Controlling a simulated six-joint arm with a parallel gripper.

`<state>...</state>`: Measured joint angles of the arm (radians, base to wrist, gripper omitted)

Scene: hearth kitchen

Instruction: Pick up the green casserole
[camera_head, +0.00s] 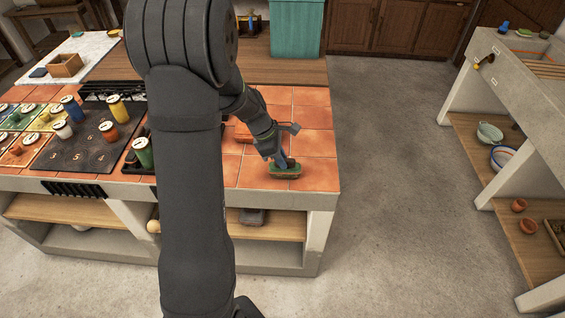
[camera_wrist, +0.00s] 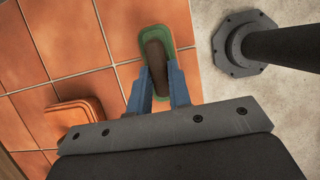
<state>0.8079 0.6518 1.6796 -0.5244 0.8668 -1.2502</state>
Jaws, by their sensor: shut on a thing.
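The green casserole (camera_head: 287,174) is at the front right of the orange-tiled counter, small in the head view. In the wrist view the green casserole (camera_wrist: 183,35) shows as a green rounded rim around a long brown middle part. My gripper (camera_wrist: 160,68) has its two blue fingers closed on either side of that brown part, at the casserole's near end. In the head view my gripper (camera_head: 283,162) points down onto the casserole. I cannot tell whether the casserole's base touches the tiles.
An orange dish (camera_wrist: 75,112) sits on the tiles close by, left of my gripper in the wrist view. Several coloured cans stand on a dark board (camera_head: 90,150) at the left. The tiles (camera_head: 315,142) right of my gripper are bare up to the counter edge.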

